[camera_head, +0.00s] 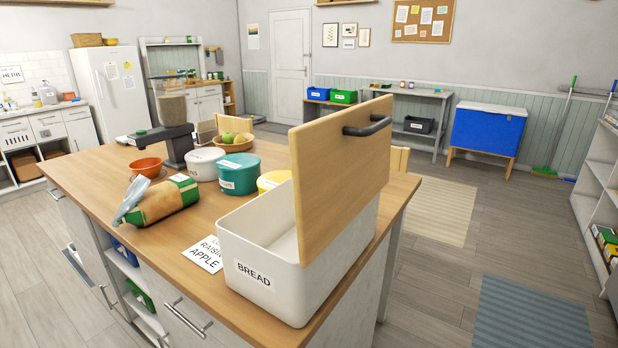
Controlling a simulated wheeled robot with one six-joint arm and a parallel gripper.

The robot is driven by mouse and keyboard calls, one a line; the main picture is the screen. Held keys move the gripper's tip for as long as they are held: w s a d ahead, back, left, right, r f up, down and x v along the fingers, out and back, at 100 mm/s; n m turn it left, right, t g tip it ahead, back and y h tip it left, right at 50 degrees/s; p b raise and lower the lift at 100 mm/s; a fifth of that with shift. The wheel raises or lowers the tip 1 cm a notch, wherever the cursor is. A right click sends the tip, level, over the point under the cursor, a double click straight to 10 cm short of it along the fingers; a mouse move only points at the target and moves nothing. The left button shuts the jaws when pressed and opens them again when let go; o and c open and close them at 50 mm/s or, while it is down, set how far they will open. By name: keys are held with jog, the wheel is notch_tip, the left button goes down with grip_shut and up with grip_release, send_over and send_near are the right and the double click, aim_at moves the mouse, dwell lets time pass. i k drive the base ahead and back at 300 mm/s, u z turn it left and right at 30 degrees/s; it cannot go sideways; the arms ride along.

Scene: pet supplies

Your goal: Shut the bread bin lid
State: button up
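The bread bin (262,286) is a white box labelled "BREAD" at the near right corner of the wooden island. Its wooden lid (335,185) stands raised, roughly upright, along the bin's right side. The part of the bin's inside that shows looks empty; the lid hides the rest. My gripper is not in view, so its state does not show.
Left of the bin on the island (90,182) are a paper sign (205,254), a bag (160,199), tubs (238,173), an orange bowl (146,167) and a fruit bowl (234,143). The floor right of the island is open, with a striped blue mat (530,312).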

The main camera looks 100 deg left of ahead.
aim_at(341, 160)
jog(key=u, duration=3.8)
jog(key=k, duration=0.65)
jog(key=u, duration=0.65)
jog(key=i, duration=0.7)
jog(key=z, duration=0.45)
jog(key=i, duration=0.6)
jog(key=z, duration=0.7)
